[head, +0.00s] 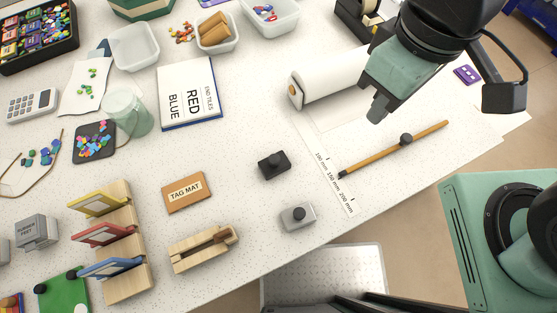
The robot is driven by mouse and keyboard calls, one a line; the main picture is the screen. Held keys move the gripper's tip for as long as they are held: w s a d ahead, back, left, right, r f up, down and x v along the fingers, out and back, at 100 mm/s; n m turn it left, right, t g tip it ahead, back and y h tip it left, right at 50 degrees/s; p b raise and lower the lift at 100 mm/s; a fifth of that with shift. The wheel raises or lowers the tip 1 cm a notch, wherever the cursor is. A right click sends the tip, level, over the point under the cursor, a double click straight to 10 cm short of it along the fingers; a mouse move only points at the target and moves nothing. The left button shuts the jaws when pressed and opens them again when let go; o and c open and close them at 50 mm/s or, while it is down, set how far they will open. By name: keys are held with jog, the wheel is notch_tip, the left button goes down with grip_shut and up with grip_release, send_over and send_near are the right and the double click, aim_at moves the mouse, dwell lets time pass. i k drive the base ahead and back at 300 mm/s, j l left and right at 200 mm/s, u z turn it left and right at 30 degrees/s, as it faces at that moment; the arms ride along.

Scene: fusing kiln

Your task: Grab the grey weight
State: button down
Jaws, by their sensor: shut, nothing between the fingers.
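The grey weight (297,218) is a small light-grey block with a dark knob on top. It stands near the table's front edge, in front of a similar black block (274,165) with a knob. My gripper (376,116) is at the upper right, above the table near the white paper roll. It is shut with nothing in it. It is well apart from the grey weight, up and to the right of it. The grey weight is fully in view.
A wooden stick (425,137) with a dark knob lies right of a printed ruler scale. A paper roll (335,78) lies behind. A wooden holder (203,250) and a tag mat (186,192) are left of the weight. The table surface around the weight is clear.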

aim_at(294, 218)
jog(key=u, duration=0.95)
jog(key=k+l+u, duration=0.15)
jog(key=k, duration=0.2)
jog(key=k+l+u, duration=0.3)
jog(key=k, duration=0.4)
